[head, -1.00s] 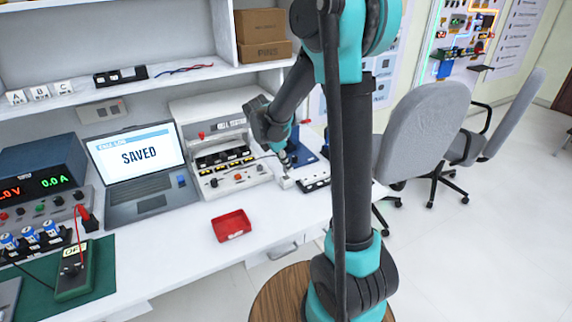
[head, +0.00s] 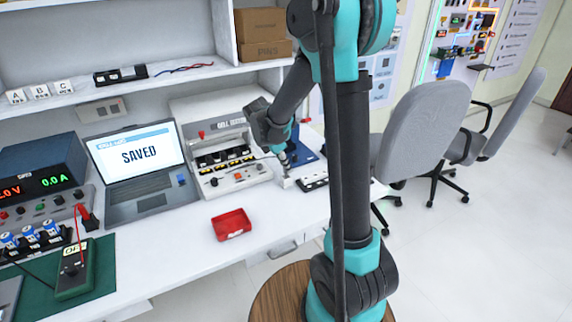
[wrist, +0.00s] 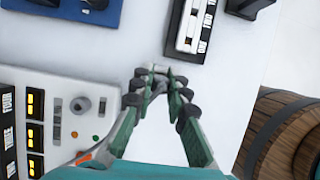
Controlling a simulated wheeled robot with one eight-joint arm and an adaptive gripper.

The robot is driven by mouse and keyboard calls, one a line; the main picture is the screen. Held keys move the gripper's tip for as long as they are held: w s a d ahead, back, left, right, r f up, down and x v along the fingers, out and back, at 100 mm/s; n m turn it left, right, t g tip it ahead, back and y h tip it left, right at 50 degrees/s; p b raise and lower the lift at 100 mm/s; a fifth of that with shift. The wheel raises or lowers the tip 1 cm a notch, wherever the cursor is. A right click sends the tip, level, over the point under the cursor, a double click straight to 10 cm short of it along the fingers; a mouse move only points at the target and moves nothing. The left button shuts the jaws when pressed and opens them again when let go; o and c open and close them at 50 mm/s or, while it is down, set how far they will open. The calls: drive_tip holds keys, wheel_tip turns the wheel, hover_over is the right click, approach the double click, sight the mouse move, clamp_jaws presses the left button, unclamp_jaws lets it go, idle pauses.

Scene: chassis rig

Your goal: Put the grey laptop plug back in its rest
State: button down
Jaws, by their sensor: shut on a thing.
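My gripper (head: 285,169) points down at the bench top, right of the cell tester. It also shows in the wrist view (wrist: 161,78), its fingertips close together on a small grey piece, the laptop plug (wrist: 153,69). The plug is mostly hidden by the fingers. A small white block (head: 287,183), which may be the plug's rest, sits right under the fingertips in the head view. I cannot tell whether the plug is seated in it or just above it. The open laptop (head: 150,200) stands left of the tester with "SAVED" on its screen.
A black strip (head: 314,184) lies close right of my gripper. The cell tester (head: 236,178) stands close left, and a blue thing (head: 303,155) is behind. A red tray (head: 231,225) sits nearer the front edge, with clear white bench around it.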

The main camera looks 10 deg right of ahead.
drive_tip(key=shift+f, duration=1.15)
drive_tip(key=c, duration=1.4)
unclamp_jaws()
drive_tip(key=v, duration=1.2)
drive_tip(key=shift+s, duration=0.1)
drive_tip(key=s+d+f+m+t+y, duration=0.1)
drive_tip(key=s+d+f+m, duration=0.1)
drive_tip(key=s+m, duration=0.4)
drive_tip(key=s+d+f+m+t+y, duration=0.1)
drive_tip(key=s+d+f+m, duration=0.2)
drive_tip(key=s+f+m, duration=0.2)
drive_tip(key=s+d+f+m+y, duration=0.2)
drive_tip(key=s+d+f+m, duration=0.1)
drive_tip(key=s+m, duration=0.6)
drive_tip(key=shift+s+d+f+m+t, duration=0.2)
drive_tip(key=shift+m+t, duration=0.2)
drive_tip(key=shift+m, duration=0.4)
